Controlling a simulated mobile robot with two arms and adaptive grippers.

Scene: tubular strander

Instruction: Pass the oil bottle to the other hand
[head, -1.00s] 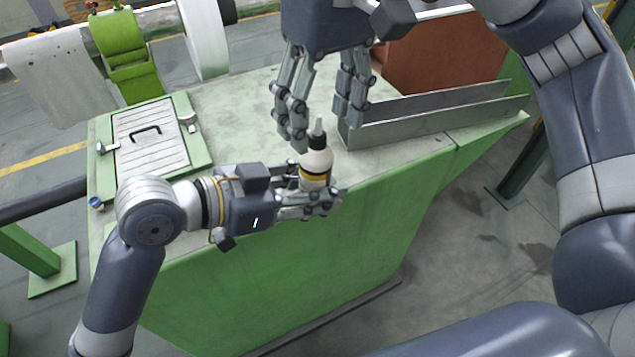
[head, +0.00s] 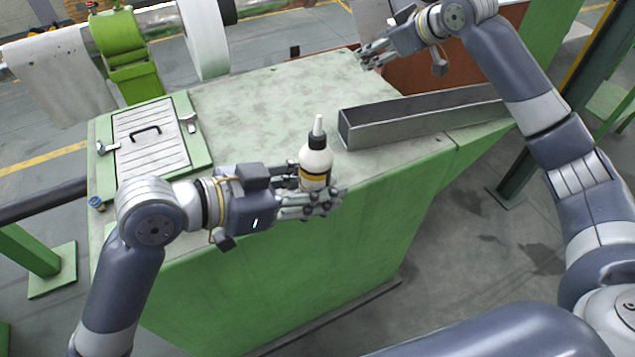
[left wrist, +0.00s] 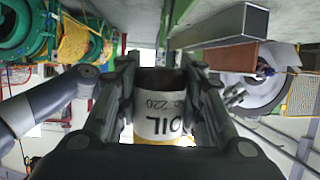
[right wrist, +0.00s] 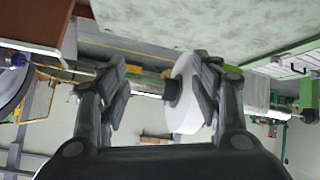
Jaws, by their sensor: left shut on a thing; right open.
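The oil bottle (head: 316,162) is white with a dark collar, a pale pointed nozzle and a yellow band. It stands upright in my left gripper (head: 312,202), at the near edge of the green table. In the left wrist view the bottle (left wrist: 160,112) sits between the fingers, and its OIL 220 label reads upside down. My right gripper (head: 372,55) is open and empty beyond the table's far right part, well apart from the bottle. In the right wrist view its fingers (right wrist: 165,90) are spread with nothing between them.
A grey metal channel (head: 425,117) lies on the right of the green table (head: 260,100). A hatch with a black handle (head: 148,145) is at the left. A reddish-brown box (head: 440,68) stands behind the channel. The table's middle is clear.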

